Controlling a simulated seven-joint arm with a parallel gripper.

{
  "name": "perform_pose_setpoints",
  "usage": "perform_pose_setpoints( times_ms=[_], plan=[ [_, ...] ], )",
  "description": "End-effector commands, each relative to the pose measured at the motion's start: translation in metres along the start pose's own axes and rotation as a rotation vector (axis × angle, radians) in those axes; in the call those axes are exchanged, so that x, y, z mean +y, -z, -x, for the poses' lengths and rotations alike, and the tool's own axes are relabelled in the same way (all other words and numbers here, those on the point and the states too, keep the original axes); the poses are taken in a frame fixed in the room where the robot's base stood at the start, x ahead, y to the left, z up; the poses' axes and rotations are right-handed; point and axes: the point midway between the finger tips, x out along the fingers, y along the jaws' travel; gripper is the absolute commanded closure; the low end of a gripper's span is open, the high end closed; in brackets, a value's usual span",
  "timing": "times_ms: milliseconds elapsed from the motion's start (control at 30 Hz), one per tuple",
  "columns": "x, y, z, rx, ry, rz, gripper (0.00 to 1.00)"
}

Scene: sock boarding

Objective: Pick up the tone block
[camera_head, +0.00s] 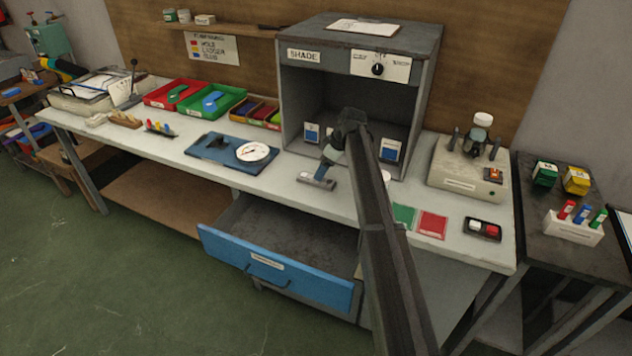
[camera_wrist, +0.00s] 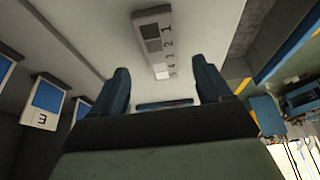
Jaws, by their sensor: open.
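The tone block, a grey bar with numbered shade patches, lies on the pale bench top; it shows in the wrist view (camera_wrist: 153,42) and, small, in the head view (camera_head: 317,181). My gripper (camera_wrist: 162,88) is open, with its two dark fingers apart and nothing between them. In the wrist view the block lies beyond the fingertips, roughly in line with the gap. In the head view my gripper (camera_head: 329,161) is just behind the block, in front of the shade cabinet (camera_head: 432,75). My arm hides part of the cabinet and bench.
Blue sample cards (camera_head: 390,150) stand inside the cabinet; one marked 3 (camera_wrist: 43,104) is left of my gripper in the wrist view. A blue-fronted drawer (camera_head: 275,272) is open below the bench. A blue board with a white dial (camera_head: 253,152) lies left of the block.

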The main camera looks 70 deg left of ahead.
Motion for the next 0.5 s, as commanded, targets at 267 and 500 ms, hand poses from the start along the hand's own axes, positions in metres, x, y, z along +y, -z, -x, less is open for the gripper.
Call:
perform_pose_setpoints(
  times_ms=[267, 500],
  plan=[
    [-0.001, 0.003, -0.027, -0.001, 0.001, 0.000, 0.22],
    [0.000, 0.003, -0.051, 0.000, 0.000, -0.001, 0.22]
  ],
)
